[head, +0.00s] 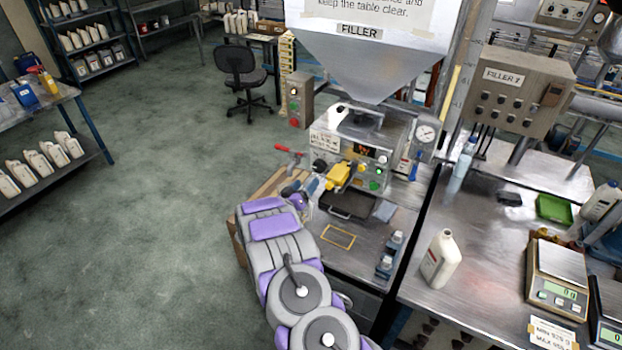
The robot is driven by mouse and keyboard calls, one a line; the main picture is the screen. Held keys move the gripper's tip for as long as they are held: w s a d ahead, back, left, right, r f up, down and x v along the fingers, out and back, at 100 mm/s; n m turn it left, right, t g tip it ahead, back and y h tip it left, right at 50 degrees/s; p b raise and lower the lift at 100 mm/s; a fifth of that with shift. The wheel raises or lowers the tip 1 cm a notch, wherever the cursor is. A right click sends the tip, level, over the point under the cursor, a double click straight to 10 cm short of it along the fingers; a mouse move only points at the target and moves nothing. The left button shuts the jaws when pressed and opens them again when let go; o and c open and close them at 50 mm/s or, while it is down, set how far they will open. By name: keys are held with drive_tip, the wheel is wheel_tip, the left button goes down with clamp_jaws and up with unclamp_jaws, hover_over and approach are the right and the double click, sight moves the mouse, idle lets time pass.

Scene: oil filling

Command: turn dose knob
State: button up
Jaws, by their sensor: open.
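The filler machine (375,140) is a metal box on the bench under a large hopper marked FILLER. Its front has a small red-lit display (367,151), a green button (376,184) and small controls. A dark round knob (320,166) shows at the left of its front; I cannot tell for sure that it is the dose knob. My arm reaches up from below to the machine's front. Contact with any control cannot be made out.
A red-handled lever (289,150) sticks out left of the machine. A black tray (347,206) lies below the panel. A white bottle (440,259) and a scale (557,275) stand on the right table. A control box (515,92) hangs above it. Open floor is at left.

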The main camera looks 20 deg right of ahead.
drive_tip(key=v, duration=0.9)
drive_tip(key=shift+o, duration=0.2)
drive_tip(key=shift+b, duration=0.3)
